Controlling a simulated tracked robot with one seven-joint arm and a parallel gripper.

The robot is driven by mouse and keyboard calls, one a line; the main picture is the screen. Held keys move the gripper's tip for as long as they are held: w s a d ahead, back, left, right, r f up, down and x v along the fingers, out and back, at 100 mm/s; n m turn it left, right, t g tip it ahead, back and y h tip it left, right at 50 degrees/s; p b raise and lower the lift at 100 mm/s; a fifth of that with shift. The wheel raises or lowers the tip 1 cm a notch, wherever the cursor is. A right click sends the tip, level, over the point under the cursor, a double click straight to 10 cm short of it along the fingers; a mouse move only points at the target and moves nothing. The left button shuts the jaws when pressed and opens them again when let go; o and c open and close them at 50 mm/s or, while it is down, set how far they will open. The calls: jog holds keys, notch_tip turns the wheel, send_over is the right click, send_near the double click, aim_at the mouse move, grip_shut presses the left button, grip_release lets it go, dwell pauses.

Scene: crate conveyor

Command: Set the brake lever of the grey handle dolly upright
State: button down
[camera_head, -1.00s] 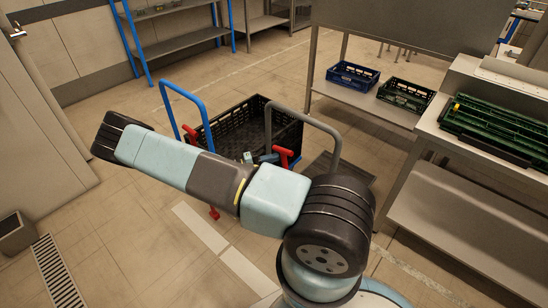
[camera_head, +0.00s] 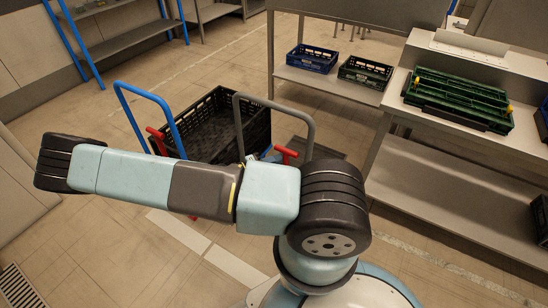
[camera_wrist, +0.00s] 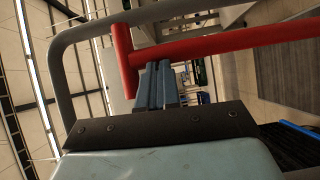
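The grey handle dolly shows in the head view by its grey loop handle (camera_head: 308,130), right of the black crate. Its red brake lever (camera_head: 286,154) shows between the handle's legs, nearer the right one; its lower part is hidden by my arm. In the wrist view the red lever (camera_wrist: 230,46) crosses the upper picture as a long bar with a crosspiece at its left end. The grey handle (camera_wrist: 57,80) curves around at left and top. My gripper (camera_wrist: 160,72) has its blue fingers close together, right beside the lever. I cannot tell whether they touch it.
A blue handle dolly (camera_head: 172,118) stands left, with a red lever (camera_head: 156,141) beside its handle. The black crate (camera_head: 255,128) stands behind my arm. Shelves with a blue crate (camera_head: 311,58) and green crates (camera_head: 460,98) stand right. Floor at front left is clear.

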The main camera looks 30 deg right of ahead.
jog(key=shift+s+d+r, duration=0.1)
jog(key=shift+s+d, duration=0.35)
jog(key=w+a, duration=0.2)
jog(key=a, duration=0.4)
jog(key=w+a, duration=0.2)
jog(key=a, duration=0.5)
jog(key=shift+w+a+f, duration=0.2)
jog(key=shift+w, duration=0.2)
